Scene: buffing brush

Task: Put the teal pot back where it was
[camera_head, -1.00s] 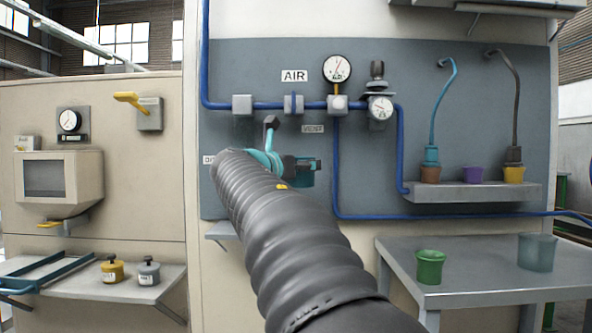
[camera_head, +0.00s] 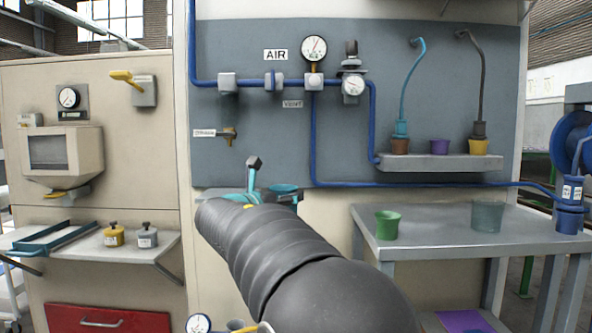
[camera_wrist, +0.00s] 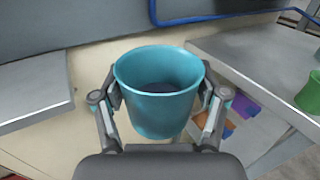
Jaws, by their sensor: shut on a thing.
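The teal pot (camera_wrist: 158,100) is upright between the two fingers of my gripper (camera_wrist: 160,92), which press on its sides in the wrist view. Its inside looks dark. In the head view, the teal pot (camera_head: 286,188) shows only as a rim and a bit of wall beyond my arm, below the blue-grey panel. My arm hides most of my gripper there. In the wrist view, the pot hangs in the gap between a grey shelf (camera_wrist: 35,92) on the left and a grey table (camera_wrist: 255,55) on the right.
A green pot (camera_head: 388,225) and a translucent grey pot (camera_head: 487,217) stand on the table. A wall ledge (camera_head: 440,162) holds brown, purple and yellow pots. Purple and orange items lie below the table (camera_wrist: 240,103).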

